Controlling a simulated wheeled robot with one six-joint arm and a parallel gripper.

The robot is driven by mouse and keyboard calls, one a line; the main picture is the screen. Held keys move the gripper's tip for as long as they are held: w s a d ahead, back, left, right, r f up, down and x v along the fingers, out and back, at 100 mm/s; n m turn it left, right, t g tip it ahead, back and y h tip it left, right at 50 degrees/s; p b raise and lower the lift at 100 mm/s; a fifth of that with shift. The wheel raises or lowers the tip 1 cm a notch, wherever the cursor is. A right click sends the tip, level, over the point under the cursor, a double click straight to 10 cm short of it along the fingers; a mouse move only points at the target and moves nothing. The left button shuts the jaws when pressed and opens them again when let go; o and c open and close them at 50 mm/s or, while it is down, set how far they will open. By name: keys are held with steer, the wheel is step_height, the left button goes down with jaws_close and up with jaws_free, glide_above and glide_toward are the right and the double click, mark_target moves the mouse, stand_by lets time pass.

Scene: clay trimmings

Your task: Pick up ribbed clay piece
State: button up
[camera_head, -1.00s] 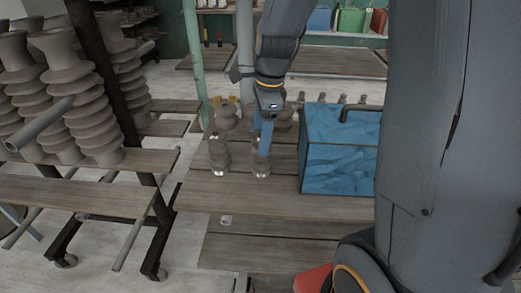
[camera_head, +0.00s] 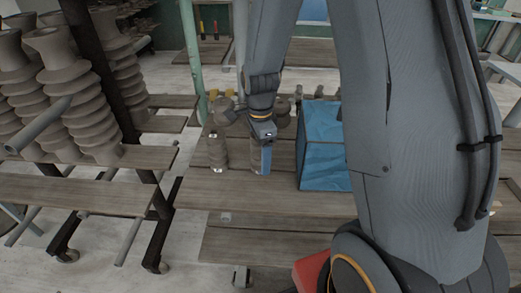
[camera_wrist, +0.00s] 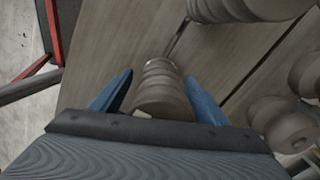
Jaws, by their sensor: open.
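In the wrist view, a ribbed clay piece (camera_wrist: 161,88) stands on the wooden boards between the two blue fingers of my gripper (camera_wrist: 158,95). The fingers are spread on either side, with a gap showing at each. In the head view, my gripper (camera_head: 264,160) points down over the boards, and the ribbed piece there (camera_head: 256,160) is partly hidden behind a blue finger. A similar ribbed clay piece (camera_head: 217,152) stands a little to the left.
More clay pieces stand behind and show in the wrist view (camera_wrist: 285,125). A blue-covered block (camera_head: 322,160) is close on the right. A rack with tall ribbed clay columns (camera_head: 82,105) is at the left. The front of the wooden table (camera_head: 270,198) is clear.

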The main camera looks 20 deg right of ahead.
steer(key=shift+f, duration=0.55)
steer(key=c, duration=1.6)
steer(key=shift+r, duration=0.15)
